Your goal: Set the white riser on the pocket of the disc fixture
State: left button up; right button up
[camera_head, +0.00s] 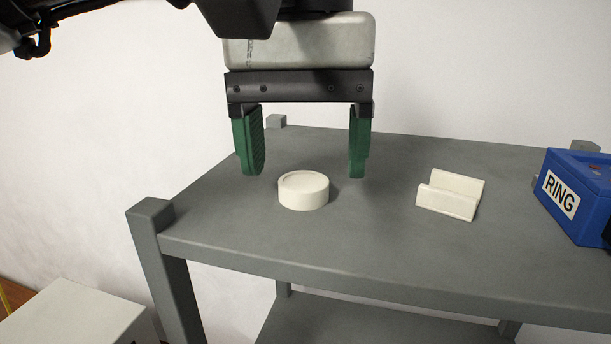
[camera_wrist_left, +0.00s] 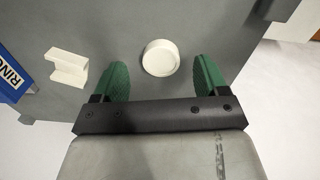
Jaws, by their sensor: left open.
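A short round white piece (camera_head: 303,190) with a shallow recessed top, which looks like the white riser, sits flat on the grey table. It also shows in the left wrist view (camera_wrist_left: 160,58). My left gripper (camera_head: 306,174) is open, pointing down, with its green fingers apart. In the left wrist view its fingers (camera_wrist_left: 160,76) appear to either side of the round piece, with gaps and no visible contact. The gripper is empty and seems above the tabletop. I see no fixture marked as the disc fixture. My right gripper is not in view.
A blue box labelled RING (camera_head: 575,195) is at the right edge, partly cut off. The grey table (camera_head: 330,245) has raised corner posts. A white surface (camera_head: 75,315) is lower left.

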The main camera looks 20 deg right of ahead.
pick_arm(q)
jog(key=shift+a+f, duration=0.1)
jog(key=shift+f, duration=0.95)
jog(key=c, duration=1)
jog(key=shift+r, duration=0.1)
